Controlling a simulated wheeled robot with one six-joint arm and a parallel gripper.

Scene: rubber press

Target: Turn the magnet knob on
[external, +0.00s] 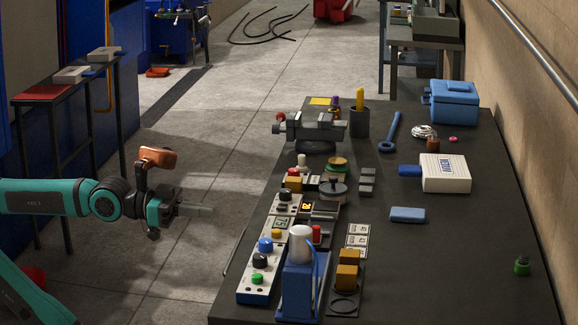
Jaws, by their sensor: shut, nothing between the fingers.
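My gripper (205,210) is at the left, shut and empty, pointing right. It hangs over the floor, short of the dark workbench (460,240) and apart from it. A long light control panel (246,290) lies along the bench's near left edge. It bears a blue knob (265,244), a black knob (260,261) and a green button (257,278). Farther back, a second panel (284,209) has another dark knob (284,196). I cannot tell which knob is the magnet knob. Labels and knob positions are too small to read.
A blue device with a white cylinder (301,244) stands right of the panel. A vise (315,130) stands at the bench's far left. A white box (445,173), a blue toolbox (454,103) and a blue block (407,214) lie to the right. The bench's right front is mostly clear.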

